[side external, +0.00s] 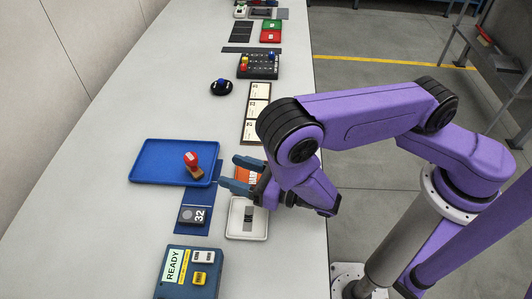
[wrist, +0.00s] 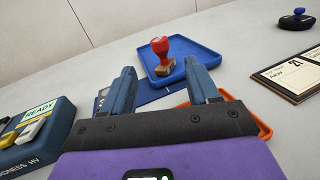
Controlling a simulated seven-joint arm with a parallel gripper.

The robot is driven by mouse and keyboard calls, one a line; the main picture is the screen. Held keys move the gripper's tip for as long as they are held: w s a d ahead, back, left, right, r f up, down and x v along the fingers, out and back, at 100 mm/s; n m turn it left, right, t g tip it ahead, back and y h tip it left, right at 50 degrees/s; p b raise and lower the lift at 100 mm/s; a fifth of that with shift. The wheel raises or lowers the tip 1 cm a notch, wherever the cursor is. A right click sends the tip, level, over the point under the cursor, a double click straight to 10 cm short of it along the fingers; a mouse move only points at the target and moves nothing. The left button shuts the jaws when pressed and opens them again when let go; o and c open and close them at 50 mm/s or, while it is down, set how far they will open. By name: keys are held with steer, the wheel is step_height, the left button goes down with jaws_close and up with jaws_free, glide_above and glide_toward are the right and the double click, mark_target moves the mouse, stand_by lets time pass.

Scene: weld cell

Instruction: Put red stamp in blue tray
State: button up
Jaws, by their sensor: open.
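The red stamp (side external: 193,163), with a red handle and a wooden base, stands in the blue tray (side external: 150,158), near its right front side. In the wrist view the red stamp (wrist: 162,54) stands upright inside the near part of the blue tray (wrist: 203,55). My gripper (side external: 236,172) is open, to the right of the stamp and apart from it. In the wrist view my gripper (wrist: 158,82) has its two fingers spread, with the stamp beyond their tips and nothing between them.
A blue box marked READY (side external: 188,272) stands in front, behind it a dark block marked 32 (side external: 193,215). A white tray (side external: 240,231) and an orange tray (side external: 242,170) lie near my gripper. Cards (side external: 257,108) and a black-and-blue round stamp (side external: 221,87) lie farther back.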

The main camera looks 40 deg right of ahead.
steer(key=shift+w+d+r+h, duration=0.15)
steer(key=shift+d+r+h, duration=0.05)
steer(key=shift+r+h, duration=0.1)
steer(key=w+d+r+m+t+h, duration=0.3)
steer(key=w+d+r+m+h, duration=0.1)
steer(key=d+r+m+h, duration=0.5)
steer(key=s+d+r+m+g+h, duration=0.2)
steer(key=d+m+g+h, duration=0.25)
steer(key=d, duration=0.25)
steer(key=s+d+r+m+g+h, duration=0.2)
steer(key=d+m+g+h, duration=0.1)
steer(key=d+m+h, duration=0.3)
steer(key=s+d+m+g+y, duration=0.1)
steer(key=s+m+g+y, duration=0.7)
steer(key=s, duration=1.1)
steer(key=g+y, duration=0.3)
steer(key=y, duration=0.1)
steer(key=shift+s+d+r, duration=0.2)
steer(key=shift+r, duration=0.15)
steer(key=shift+m, duration=0.25)
